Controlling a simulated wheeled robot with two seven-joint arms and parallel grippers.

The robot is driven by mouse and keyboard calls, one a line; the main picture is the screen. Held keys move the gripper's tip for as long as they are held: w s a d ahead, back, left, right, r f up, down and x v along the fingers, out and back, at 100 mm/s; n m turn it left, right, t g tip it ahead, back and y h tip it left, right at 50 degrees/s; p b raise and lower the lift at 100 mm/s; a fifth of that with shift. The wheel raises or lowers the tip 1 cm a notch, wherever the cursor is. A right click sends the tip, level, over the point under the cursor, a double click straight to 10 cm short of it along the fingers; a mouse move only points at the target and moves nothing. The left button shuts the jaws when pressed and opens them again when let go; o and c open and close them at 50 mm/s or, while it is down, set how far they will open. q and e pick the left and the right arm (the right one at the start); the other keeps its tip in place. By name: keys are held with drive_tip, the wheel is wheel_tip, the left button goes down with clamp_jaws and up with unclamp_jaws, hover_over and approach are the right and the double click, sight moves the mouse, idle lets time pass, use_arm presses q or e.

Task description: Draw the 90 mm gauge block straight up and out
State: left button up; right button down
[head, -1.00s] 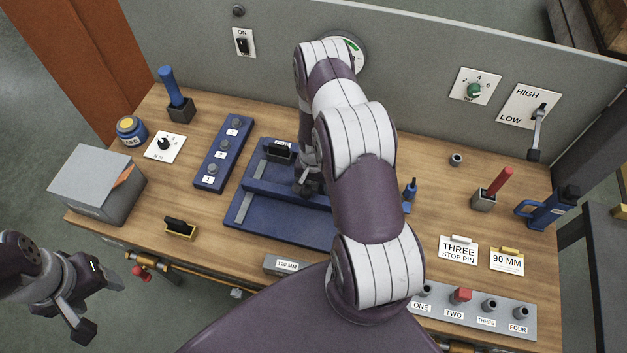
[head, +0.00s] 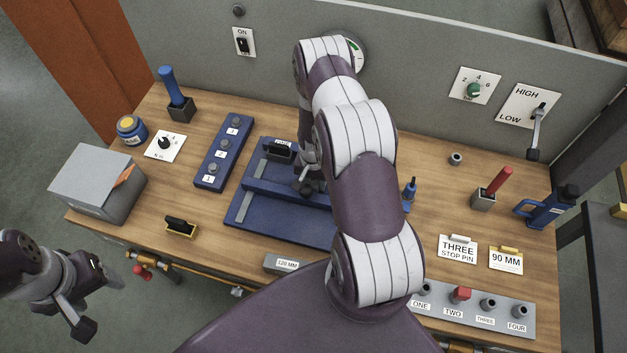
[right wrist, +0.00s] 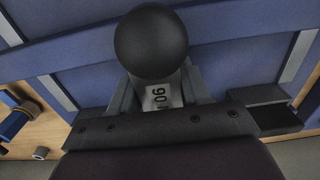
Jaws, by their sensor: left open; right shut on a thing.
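In the head view my right gripper (head: 309,184) is over the blue fixture (head: 285,220), and my right arm hides much of the fixture. I cannot tell how far the block sits in it. My left gripper (head: 98,302) is open and empty, off the table's left front.
A grey block marked 120 MM (head: 284,264) lies at the front edge. A blue three-post strip (head: 222,152) stands left of the fixture. A 90 MM sign (head: 506,258) and a row of numbered pins (head: 475,310) are at right. A grey panel (head: 420,90) rises behind.

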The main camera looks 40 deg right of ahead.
drive_tip(key=shift+r+p, duration=2)
drive_tip(key=shift+r, duration=0.95)
